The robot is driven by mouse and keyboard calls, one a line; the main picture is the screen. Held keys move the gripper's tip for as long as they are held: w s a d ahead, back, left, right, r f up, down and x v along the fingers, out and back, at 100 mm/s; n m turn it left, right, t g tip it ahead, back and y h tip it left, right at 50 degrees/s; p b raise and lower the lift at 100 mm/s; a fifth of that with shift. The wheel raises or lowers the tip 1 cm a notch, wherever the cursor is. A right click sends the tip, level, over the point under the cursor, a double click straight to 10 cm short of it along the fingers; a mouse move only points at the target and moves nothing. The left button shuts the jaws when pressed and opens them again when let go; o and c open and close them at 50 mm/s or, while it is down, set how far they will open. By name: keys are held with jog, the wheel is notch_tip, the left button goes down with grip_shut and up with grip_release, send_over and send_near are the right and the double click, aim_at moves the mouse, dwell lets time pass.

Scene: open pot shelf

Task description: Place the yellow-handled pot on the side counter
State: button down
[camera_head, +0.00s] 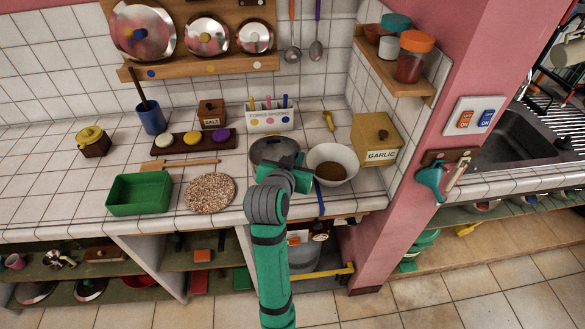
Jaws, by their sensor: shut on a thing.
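A round dark grey pot or pan (275,150) sits at counter level, left of a white bowl. My green and grey hand (290,177) covers its near right edge. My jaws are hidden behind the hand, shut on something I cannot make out. I cannot see whether the dark pot has a yellow handle. A long yellow bar, perhaps a handle (335,272), shows low under the counter beside grey things partly hidden by my arm. Another yellow-handled thing (470,229) lies on the low right shelf.
The tiled counter (60,170) is free at left. A white bowl (332,165), cork mat (209,191), green tray (139,194) and garlic box (377,138) stand on it. A pink pillar (440,110) separates it from the sink counter (495,185).

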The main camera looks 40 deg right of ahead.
jog(key=shift+w+a+f, duration=0.2)
jog(key=shift+w+f, duration=0.05)
jog(key=shift+w+a+f, duration=0.1)
jog(key=shift+w+f, duration=0.05)
jog(key=shift+f, duration=0.8)
jog(key=shift+w+a+f, duration=0.1)
jog(key=shift+f, duration=0.9)
jog(key=c, duration=1.9)
grip_release()
jog(key=shift+c, duration=0.2)
